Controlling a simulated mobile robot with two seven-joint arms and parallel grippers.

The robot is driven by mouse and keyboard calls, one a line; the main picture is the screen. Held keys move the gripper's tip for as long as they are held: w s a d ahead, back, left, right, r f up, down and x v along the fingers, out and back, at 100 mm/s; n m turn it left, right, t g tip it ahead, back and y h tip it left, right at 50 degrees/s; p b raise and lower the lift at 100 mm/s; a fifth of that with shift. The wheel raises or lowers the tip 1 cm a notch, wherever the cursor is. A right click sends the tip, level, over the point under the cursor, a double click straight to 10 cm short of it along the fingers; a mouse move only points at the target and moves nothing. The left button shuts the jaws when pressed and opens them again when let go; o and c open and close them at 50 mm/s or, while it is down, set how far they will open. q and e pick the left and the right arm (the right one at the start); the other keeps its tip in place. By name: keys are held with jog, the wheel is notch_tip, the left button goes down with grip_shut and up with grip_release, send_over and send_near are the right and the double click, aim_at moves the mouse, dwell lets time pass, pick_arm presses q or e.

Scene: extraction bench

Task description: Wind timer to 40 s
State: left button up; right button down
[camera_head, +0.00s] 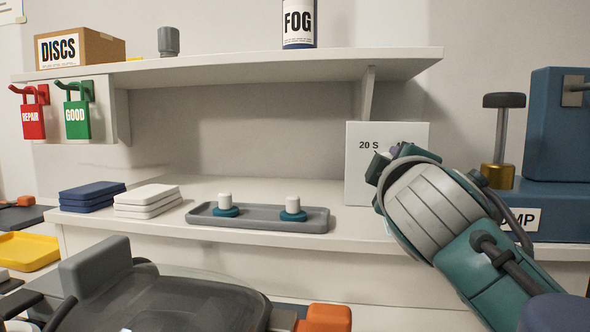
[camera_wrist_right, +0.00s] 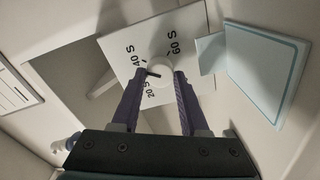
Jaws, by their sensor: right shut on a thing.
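The timer is a white box (camera_head: 362,185) at the right end of the shelf, behind my right gripper in the head view. Its white face (camera_wrist_right: 118,48) shows 20 S, 40 S and 60 S marks in the right wrist view. A round white knob (camera_wrist_right: 163,75) with a small dark pointer sits on the face. The pointer is turned to the side of the 20 S and 40 S marks; its exact reading is hard to tell. My right gripper (camera_wrist_right: 164,84) is shut on the knob, one finger on each side. My left gripper is not in view.
A grey tray (camera_head: 258,223) with two white-topped teal pieces lies left of the timer. A blue pump (camera_head: 557,210) and a black-topped brass piece (camera_head: 498,175) stand close on the right. White (camera_head: 148,200) and blue (camera_head: 92,196) stacks lie at the left.

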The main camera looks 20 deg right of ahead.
dwell(0.3)
jog(key=shift+c, duration=2.1)
grip_release()
